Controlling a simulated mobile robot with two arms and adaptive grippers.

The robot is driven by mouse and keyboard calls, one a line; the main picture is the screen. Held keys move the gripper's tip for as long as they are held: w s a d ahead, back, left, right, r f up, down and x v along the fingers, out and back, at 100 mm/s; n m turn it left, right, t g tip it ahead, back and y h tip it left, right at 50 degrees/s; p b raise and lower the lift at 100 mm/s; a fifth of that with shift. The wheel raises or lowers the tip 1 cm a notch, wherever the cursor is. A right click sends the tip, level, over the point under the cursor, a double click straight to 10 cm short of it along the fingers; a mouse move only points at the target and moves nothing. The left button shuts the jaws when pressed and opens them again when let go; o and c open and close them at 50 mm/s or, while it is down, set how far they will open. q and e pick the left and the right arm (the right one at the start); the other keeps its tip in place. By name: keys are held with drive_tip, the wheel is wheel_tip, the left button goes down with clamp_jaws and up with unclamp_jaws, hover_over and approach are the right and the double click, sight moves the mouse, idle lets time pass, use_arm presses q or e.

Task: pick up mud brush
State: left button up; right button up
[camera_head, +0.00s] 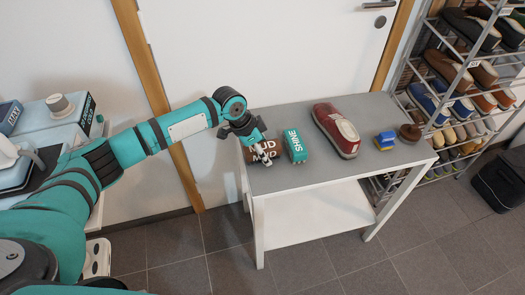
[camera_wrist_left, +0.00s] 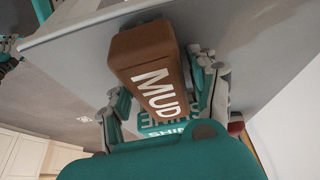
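The mud brush (camera_head: 262,148) is a brown block with white "MUD" lettering at the left end of the grey table. It fills the middle of the left wrist view (camera_wrist_left: 150,62). My left gripper (camera_head: 262,160) is at the brush, pointing down, and covers part of it in the head view. In the left wrist view its fingers (camera_wrist_left: 160,105) show on either side of the brush. Whether they press on it or leave a gap cannot be told.
A teal "SHINE" brush (camera_head: 295,146) stands close to the right of the mud brush. A red shoe (camera_head: 337,130), a blue and yellow item (camera_head: 385,140) and a round brown item (camera_head: 409,132) are further right on the table (camera_head: 300,182). A shoe rack (camera_head: 440,85) stands beyond its right end.

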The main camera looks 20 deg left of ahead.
sight(267, 149)
use_arm(q)
drive_tip(key=c, duration=1.1)
use_arm(e)
drive_tip(key=shift+d, duration=0.35)
drive_tip(key=shift+f, duration=0.1)
use_arm(q)
drive_tip(key=shift+r+b, duration=0.15)
drive_tip(key=shift+b, duration=0.2)
wheel_tip(267, 149, up, 4)
drive_tip(key=p, duration=0.5)
drive_tip(key=shift+r, duration=0.25)
drive_tip(key=shift+s+d+r+p, duration=0.2)
drive_tip(key=shift+s+p, duration=0.4)
drive_tip(key=shift+p, duration=0.4)
drive_tip(key=shift+s+d+r+p, duration=0.1)
drive_tip(key=shift+s+d+p, duration=0.75)
drive_tip(key=shift+s+p, duration=1.35)
drive_tip(key=shift+s+d+p, duration=0.85)
drive_tip(key=shift+s+p, duration=1.05)
drive_tip(key=shift+s, duration=0.55)
drive_tip(key=shift+s+d+r+p, duration=0.1)
drive_tip(key=shift+s+d+p, duration=0.75)
drive_tip(key=shift+s+p, duration=1.35)
use_arm(e)
wheel_tip(267, 149, up, 19)
drive_tip(key=shift+a, duration=0.15)
drive_tip(key=shift+f, duration=0.1)
